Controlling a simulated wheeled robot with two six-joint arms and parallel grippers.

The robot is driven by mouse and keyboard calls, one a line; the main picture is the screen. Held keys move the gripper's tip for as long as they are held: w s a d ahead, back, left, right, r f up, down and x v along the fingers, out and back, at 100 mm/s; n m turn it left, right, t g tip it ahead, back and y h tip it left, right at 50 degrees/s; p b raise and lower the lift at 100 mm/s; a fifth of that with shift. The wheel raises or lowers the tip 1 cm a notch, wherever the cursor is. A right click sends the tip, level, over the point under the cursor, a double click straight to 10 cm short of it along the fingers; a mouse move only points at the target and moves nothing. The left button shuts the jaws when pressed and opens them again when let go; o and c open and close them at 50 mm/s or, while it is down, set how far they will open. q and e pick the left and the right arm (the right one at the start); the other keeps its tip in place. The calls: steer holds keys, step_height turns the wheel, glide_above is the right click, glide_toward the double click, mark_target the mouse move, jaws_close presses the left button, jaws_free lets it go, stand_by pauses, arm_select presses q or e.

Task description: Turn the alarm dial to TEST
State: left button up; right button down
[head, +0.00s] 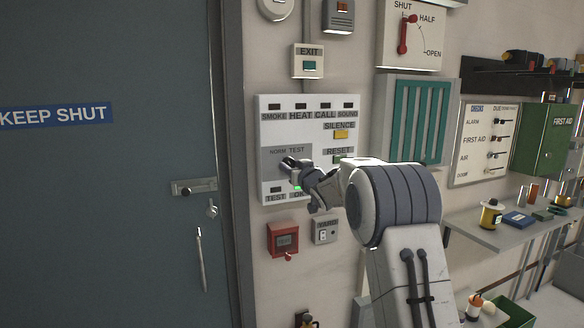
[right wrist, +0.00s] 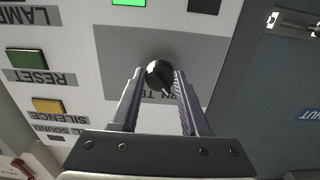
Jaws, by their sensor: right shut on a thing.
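The alarm panel (head: 350,133) is a white box on the wall with a grey dial plate (head: 275,160) labelled NORM and TEST. The dial (right wrist: 159,73) is a round black knob. My right gripper (right wrist: 160,80) is shut on the dial, one finger on each side. In the head view my right gripper (head: 288,164) covers the dial. In the right wrist view the panel is upside down. A pale mark on the knob points down and slightly right there, toward the partly hidden label. My left gripper is not in view.
A green lamp (right wrist: 129,2) is lit beside the dial plate. The yellow SILENCE button (head: 341,134) and green RESET button (right wrist: 27,58) are close by. A red call box (head: 283,240) and YARD switch (head: 326,231) sit below. A grey door (head: 110,190) stands left.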

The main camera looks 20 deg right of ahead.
steer(key=shift+m, duration=0.3)
steer(key=m+p, duration=0.2)
steer(key=shift+r+m, duration=0.15)
steer(key=shift+m, duration=0.15)
steer(key=m+p, duration=0.2)
steer(key=m, duration=0.2)
steer(key=shift+p, duration=0.3)
steer(key=m+p, duration=0.1)
steer(key=m, duration=0.3)
steer(key=shift+m+p, duration=1.05)
steer(key=shift+m, duration=1.25)
steer(key=shift+c, duration=2)
jaws_free()
